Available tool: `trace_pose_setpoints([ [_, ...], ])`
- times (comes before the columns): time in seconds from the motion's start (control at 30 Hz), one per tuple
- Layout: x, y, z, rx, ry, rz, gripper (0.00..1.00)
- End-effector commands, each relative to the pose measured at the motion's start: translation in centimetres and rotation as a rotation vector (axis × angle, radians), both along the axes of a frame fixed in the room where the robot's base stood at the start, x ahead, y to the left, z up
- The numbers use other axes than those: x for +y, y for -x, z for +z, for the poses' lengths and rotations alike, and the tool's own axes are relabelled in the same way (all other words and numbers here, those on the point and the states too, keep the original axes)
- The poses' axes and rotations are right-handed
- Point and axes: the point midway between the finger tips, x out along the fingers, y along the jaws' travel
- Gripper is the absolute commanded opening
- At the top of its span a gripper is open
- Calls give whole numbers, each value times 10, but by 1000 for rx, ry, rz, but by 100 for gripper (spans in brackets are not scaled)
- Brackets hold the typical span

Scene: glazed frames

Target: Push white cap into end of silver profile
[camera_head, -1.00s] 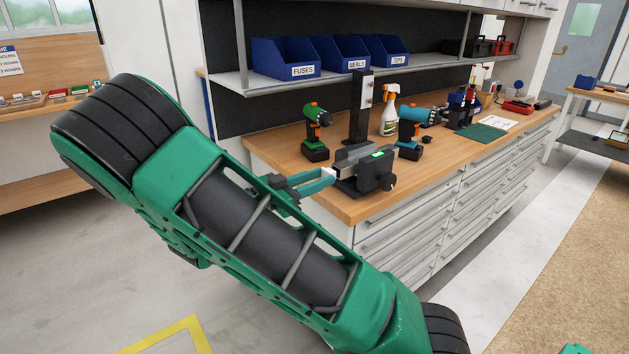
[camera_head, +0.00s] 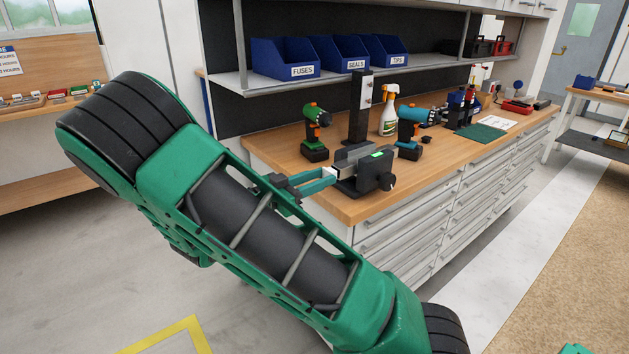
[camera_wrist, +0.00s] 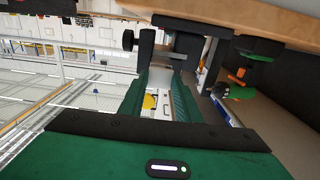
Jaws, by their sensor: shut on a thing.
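The silver profile (camera_head: 354,154) lies in a black clamping fixture (camera_head: 376,172) with a green light, near the front edge of the wooden bench. My gripper (camera_head: 327,177) is at the left end of the fixture, its teal fingers shut on the small white cap (camera_head: 329,172). The cap is close to the profile's near end; I cannot tell whether they touch. In the wrist view my gripper's green fingers (camera_wrist: 167,105) point at the dark fixture (camera_wrist: 146,47). The contact there is too small to make out.
A green drill (camera_head: 315,140), a black post (camera_head: 360,110), a spray bottle (camera_head: 389,112) and a blue drill (camera_head: 410,135) stand close behind the fixture. Blue bins (camera_head: 286,60) sit on the shelf above. The floor in front of the bench is clear.

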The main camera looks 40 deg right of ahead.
Motion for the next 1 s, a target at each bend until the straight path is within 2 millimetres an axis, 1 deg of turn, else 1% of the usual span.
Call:
trace_pose_setpoints([
  [1.0,-22,-1,0,-1,0,-1,13],
])
